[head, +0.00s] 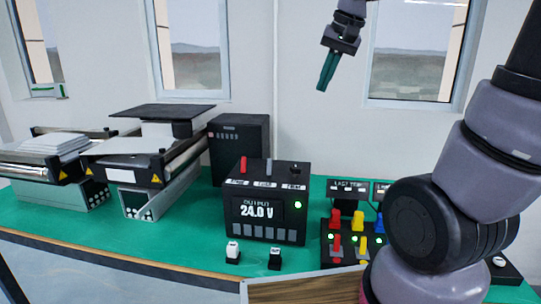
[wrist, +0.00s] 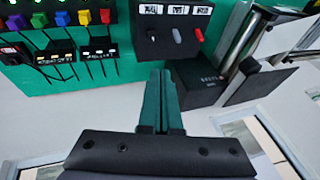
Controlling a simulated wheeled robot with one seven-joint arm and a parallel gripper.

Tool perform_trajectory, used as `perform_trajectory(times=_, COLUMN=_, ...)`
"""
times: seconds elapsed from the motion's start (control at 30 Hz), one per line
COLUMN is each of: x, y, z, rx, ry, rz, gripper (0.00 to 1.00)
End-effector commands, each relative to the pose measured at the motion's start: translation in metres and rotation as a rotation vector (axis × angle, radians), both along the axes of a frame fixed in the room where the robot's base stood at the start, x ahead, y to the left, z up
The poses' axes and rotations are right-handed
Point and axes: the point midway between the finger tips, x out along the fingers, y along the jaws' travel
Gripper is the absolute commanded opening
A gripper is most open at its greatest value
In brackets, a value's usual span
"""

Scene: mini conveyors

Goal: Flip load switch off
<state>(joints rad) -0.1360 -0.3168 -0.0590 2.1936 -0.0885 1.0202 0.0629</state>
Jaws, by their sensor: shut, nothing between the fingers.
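The black power supply box (head: 265,212) stands on the green table and its display reads 24.0 V. A red lever (head: 243,165) and a grey lever (head: 268,168) stand up on its top, with a black knob at the right. Their labels are too blurred to read surely; the middle one, at the grey lever, may be the load switch. In the wrist view the grey lever (wrist: 177,35) lies between the red lever (wrist: 199,34) and the black knob. My gripper (head: 322,86) is shut and empty, high above and behind the box, fingers pointing down and apart from it.
A panel with coloured plugs and green lights (head: 345,243) is right of the box. A black cabinet (head: 238,146) and mini conveyors (head: 147,165) stand at the left. Air around my gripper is clear.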

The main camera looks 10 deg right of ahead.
Motion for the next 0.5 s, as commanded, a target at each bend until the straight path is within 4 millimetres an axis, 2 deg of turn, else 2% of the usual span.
perform_trajectory(times=0.03, x=0.016, y=0.005, z=-0.005, rx=-0.006, ry=0.028, rz=0.006, gripper=0.0)
perform_trajectory(times=0.27, x=0.079, y=0.026, z=-0.033, rx=-0.038, ry=0.14, rz=0.014, gripper=0.0)
perform_trajectory(times=0.5, x=0.139, y=0.054, z=-0.08, rx=-0.095, ry=0.247, rz=0.024, gripper=0.0)
